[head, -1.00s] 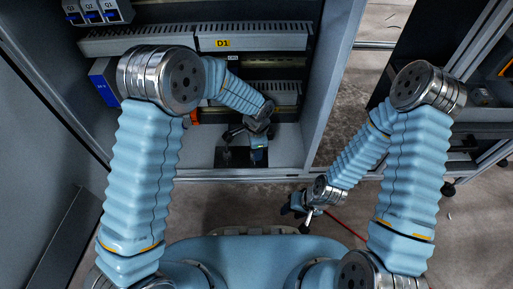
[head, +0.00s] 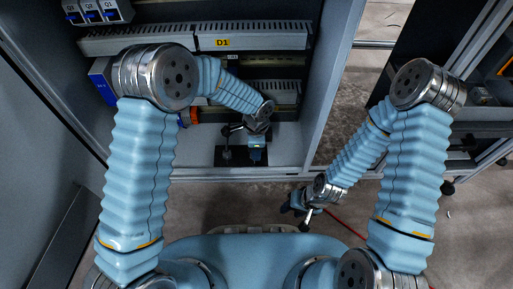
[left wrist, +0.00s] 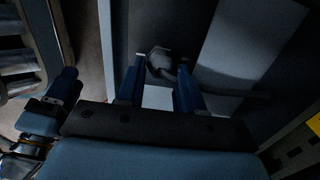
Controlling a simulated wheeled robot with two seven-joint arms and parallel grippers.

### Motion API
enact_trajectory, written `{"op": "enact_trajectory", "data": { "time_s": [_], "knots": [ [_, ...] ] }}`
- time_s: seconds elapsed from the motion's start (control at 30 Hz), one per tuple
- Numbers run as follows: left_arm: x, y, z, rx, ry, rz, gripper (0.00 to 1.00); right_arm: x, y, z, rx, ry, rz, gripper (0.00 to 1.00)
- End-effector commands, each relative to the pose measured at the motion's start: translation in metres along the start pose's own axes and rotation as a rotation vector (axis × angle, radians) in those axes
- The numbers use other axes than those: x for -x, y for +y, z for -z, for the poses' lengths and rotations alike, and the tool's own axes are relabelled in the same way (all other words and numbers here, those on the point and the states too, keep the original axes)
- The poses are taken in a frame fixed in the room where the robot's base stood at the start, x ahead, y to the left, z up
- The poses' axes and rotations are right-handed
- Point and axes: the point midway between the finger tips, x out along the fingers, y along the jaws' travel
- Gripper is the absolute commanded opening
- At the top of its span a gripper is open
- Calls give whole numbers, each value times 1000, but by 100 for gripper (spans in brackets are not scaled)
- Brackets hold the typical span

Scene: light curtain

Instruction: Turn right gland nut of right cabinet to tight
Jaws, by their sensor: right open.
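My left gripper (head: 256,156) points down over a black plate (head: 236,162) on the right cabinet's floor. Its two blue fingers are apart in the left wrist view (left wrist: 160,75). A grey nut (left wrist: 160,62) shows between the fingertips there; whether they touch it I cannot tell. In the head view that nut is hidden by the gripper. Another dark gland nut (head: 226,151) stands on the plate, left of the gripper. My right gripper (head: 300,206) is open and empty, outside the cabinet above the floor.
The cabinet's right wall (head: 335,75) stands close to my left gripper. Slotted trunking with a D1 label (head: 222,42) crosses the cabinet above. A red cable (head: 345,225) lies near my right gripper.

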Motion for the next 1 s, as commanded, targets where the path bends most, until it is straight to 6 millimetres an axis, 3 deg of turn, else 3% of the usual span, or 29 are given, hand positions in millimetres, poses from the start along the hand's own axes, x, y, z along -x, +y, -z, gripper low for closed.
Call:
{"op": "enact_trajectory", "data": {
  "time_s": [0.03,0.1,0.47,1.0],
  "knots": [
    [0,0,0,0,0,0,45,0,0,0,0,0,0,43],
    [0,0,0,1,0,0,55,0,0,0,0,0,0,43],
    [7,0,0,2,1,1,55,2,-1,0,0,0,0,43],
    [121,-1,0,2,2,2,55,23,-6,1,-1,4,-4,43]
  ]
}}
